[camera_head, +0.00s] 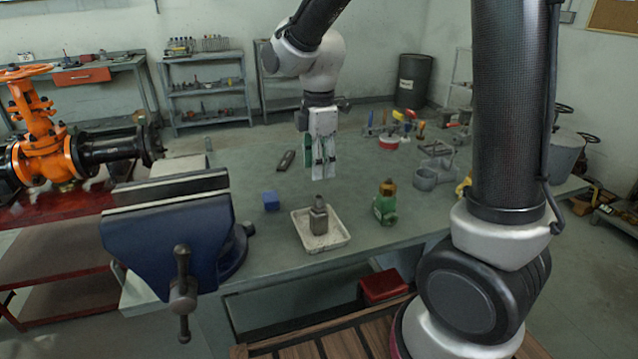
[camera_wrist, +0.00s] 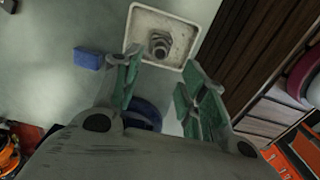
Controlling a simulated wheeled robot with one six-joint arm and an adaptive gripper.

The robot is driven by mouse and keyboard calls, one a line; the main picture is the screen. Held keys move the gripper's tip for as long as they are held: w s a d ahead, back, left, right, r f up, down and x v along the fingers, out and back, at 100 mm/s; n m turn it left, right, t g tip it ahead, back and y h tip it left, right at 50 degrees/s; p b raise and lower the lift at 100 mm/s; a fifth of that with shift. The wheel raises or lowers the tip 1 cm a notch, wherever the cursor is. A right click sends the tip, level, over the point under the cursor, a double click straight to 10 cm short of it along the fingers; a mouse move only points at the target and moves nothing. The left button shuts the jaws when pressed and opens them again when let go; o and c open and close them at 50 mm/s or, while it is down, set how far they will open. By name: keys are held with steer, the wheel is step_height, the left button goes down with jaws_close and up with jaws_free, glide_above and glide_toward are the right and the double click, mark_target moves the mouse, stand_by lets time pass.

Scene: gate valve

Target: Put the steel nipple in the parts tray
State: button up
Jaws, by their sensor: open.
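A grey metal piece, which looks like the steel nipple (camera_head: 318,216), stands upright in the white parts tray (camera_head: 337,239) on the workbench. In the wrist view the nipple (camera_wrist: 159,46) shows from above inside the tray (camera_wrist: 180,20), with bare tray floor around it. My gripper (camera_head: 323,176) hangs above the tray with its fingers pointing down. It is apart from the nipple, open, and holds nothing. In the wrist view its green-padded fingers (camera_wrist: 160,75) are spread apart, with nothing between them.
A blue block (camera_head: 271,201) lies left of the tray, and a green valve with a brass top (camera_head: 385,203) stands to its right. A large blue vise (camera_head: 170,230) occupies the bench's left front. A grey fitting (camera_head: 428,177) and several tools stand farther right.

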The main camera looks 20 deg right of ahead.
steer(key=s+d+r+m+t, duration=0.2)
steer(key=s+d+r+m, duration=0.8)
steer(key=s+d+m+t, duration=0.2)
steer(key=s+d+m, duration=0.3)
steer(key=s+m, duration=0.3)
steer(key=shift+s+r, duration=0.4)
steer(key=shift+s, duration=0.65)
